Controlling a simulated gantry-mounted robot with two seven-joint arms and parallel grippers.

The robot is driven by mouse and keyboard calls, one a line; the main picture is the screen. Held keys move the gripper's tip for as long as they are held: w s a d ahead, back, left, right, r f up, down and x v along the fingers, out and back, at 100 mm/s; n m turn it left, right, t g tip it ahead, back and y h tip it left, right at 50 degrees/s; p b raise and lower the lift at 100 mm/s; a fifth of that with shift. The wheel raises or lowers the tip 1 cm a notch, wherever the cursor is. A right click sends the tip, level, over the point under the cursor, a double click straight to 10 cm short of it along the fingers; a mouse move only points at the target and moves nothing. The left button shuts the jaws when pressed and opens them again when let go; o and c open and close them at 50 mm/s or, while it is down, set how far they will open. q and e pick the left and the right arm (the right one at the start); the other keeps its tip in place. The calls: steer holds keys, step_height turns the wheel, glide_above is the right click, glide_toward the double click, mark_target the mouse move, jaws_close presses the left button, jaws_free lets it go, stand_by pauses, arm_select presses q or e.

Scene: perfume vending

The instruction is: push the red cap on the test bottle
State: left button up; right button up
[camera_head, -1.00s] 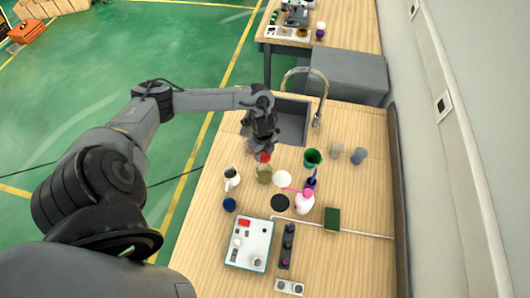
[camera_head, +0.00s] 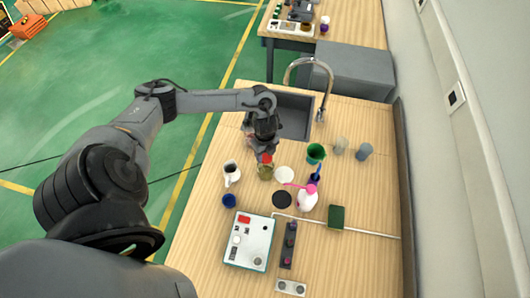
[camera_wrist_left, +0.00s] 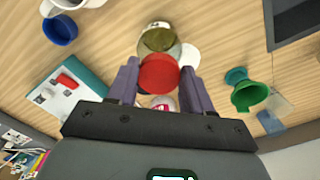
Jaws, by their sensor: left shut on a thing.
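My left gripper (camera_head: 264,151) is shut on the red cap (camera_head: 267,158). The cap also shows between the two fingers in the left wrist view (camera_wrist_left: 158,74). A yellowish-olive glass bottle (camera_head: 265,174) stands on the wooden table, just below the cap in the head view. In the left wrist view the bottle (camera_wrist_left: 157,39) lies just beyond the cap, which overlaps its edge. I cannot tell whether cap and bottle touch. My right gripper is in neither view.
A white mug (camera_head: 231,174) stands left of the bottle, and a white disc (camera_head: 285,175) lies to its right. A green cup (camera_head: 316,153) and a pink-topped white bottle (camera_head: 307,199) are further right. A sink (camera_head: 293,118) is behind.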

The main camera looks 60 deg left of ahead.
arm_select(q)
steer(key=shift+p, duration=0.45)
stand_by(1.1)
steer(key=shift+f, duration=0.1)
stand_by(0.9)
steer(key=shift+a+p, duration=0.1)
steer(key=shift+p, duration=0.25)
stand_by(0.4)
stand_by(0.4)
steer(key=o, duration=1.5)
steer(key=shift+c, duration=0.2)
steer(key=shift+r+p, duration=1.2)
steer(key=shift+p, duration=0.05)
steer(key=shift+r+p, duration=2.3)
